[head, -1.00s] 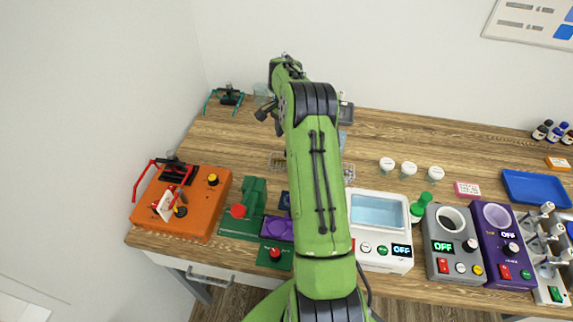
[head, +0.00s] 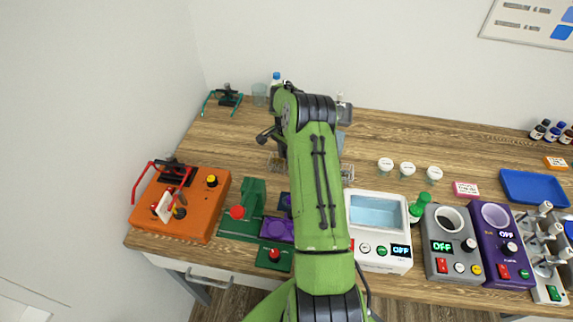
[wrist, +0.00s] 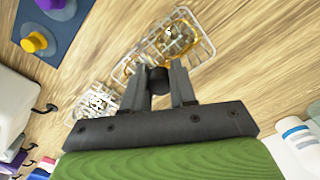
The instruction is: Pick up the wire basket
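A wire basket (wrist: 192,58) with gold-brown contents sits on the wooden table, just beyond my fingertips in the wrist view. In the head view this basket (head: 275,161) is partly hidden by my arm. A second wire basket (wrist: 92,105) with small light items lies left in the wrist view. It also shows in the head view (head: 348,172), right of my arm. My gripper (wrist: 158,75) has its two fingers apart. A dark round knob (wrist: 158,81) shows between them; I cannot tell whether they touch it or whether it belongs to the basket.
A blue-capped bottle (head: 276,77) and a glass beaker (head: 259,94) stand at the back. A white water bath (head: 379,250), a green press (head: 243,211) and an orange device (head: 180,222) line the front.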

